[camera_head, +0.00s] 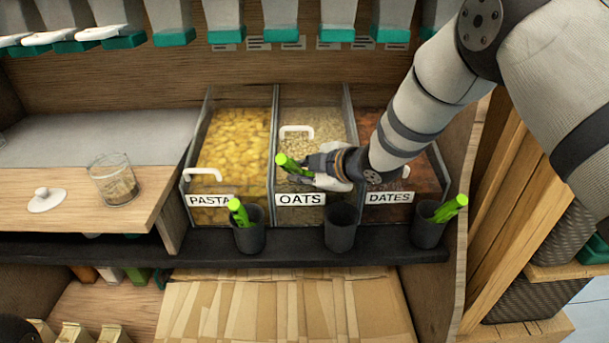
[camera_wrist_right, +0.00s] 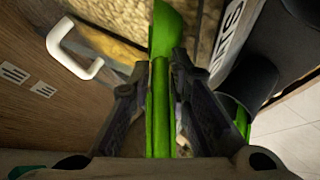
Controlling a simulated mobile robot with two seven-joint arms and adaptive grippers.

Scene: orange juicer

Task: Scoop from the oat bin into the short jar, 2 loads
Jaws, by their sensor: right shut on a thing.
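My right gripper (camera_head: 308,168) is shut on a green scoop (camera_head: 288,163), over the front part of the oat bin (camera_head: 318,125), which is labelled OATS and holds pale flakes. In the right wrist view the scoop's green handle (camera_wrist_right: 160,105) runs between the two fingers (camera_wrist_right: 160,75), with its head pointing away. I cannot tell whether the scoop carries oats. The short jar (camera_head: 115,180) is clear glass, open, and stands on the wooden counter at the left with some pale flakes inside. A white lid (camera_head: 46,200) with a knob lies beside it. My left gripper does not show.
The pasta bin (camera_head: 232,140) is left of the oats and the dates bin (camera_head: 425,180) is right. Dark cups stand along the front ledge; the left (camera_head: 249,235) and right (camera_head: 428,232) ones hold green scoops, the middle one (camera_head: 340,232) looks empty. Dispensers hang above.

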